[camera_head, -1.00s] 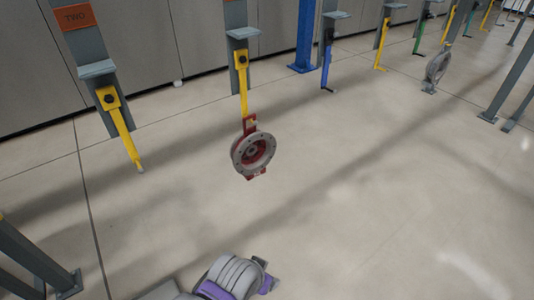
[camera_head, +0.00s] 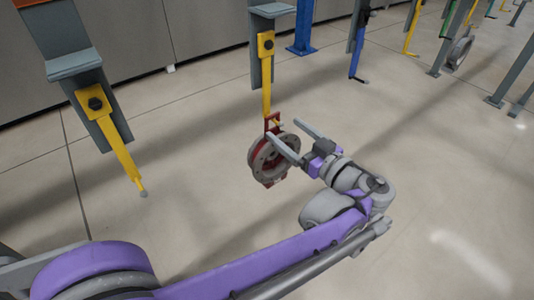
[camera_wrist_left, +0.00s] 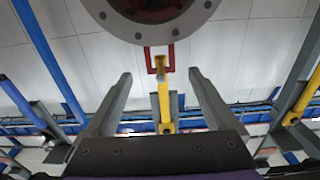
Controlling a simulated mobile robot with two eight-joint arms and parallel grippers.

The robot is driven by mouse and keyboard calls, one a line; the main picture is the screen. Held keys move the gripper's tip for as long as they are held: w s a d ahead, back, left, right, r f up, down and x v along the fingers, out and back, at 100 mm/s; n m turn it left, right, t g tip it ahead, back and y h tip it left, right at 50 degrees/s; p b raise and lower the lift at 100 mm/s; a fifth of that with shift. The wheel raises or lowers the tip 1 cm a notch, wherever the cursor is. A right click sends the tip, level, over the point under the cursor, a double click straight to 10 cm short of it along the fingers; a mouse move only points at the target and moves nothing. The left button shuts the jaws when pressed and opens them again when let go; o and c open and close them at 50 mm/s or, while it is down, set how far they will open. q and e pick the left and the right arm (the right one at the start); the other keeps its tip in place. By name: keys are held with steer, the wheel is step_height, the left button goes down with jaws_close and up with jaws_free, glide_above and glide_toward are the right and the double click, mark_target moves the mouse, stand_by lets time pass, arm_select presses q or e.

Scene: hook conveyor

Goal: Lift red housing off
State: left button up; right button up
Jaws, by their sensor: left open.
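The red housing (camera_head: 259,165), a round red part with a grey flanged ring, hangs by its red bracket (camera_head: 273,122) from a yellow hook (camera_head: 266,92). My left gripper (camera_head: 284,129) is open, with its two fingers reaching toward the bracket and upper rim of the housing; one finger covers part of the ring. In the left wrist view the housing (camera_wrist_left: 155,30) is cut off at the top edge, and the red bracket and yellow hook (camera_wrist_left: 164,98) show between the spread fingers (camera_wrist_left: 160,76), apparently untouched. My right gripper is not in view.
An empty yellow hook (camera_head: 122,160) hangs at the left. A blue post (camera_head: 304,28) stands behind. The floor below the housing is clear.

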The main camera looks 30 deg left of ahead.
mark_target(268, 115)
arm_select(q)
steer(key=x, duration=0.9)
steer(key=shift+w+a+p, duration=0.1)
steer(key=shift+a+p, duration=0.15)
steer(key=shift+p, duration=0.05)
steer(key=shift+c, duration=0.2)
jaws_close()
steer(key=shift+r, duration=0.1)
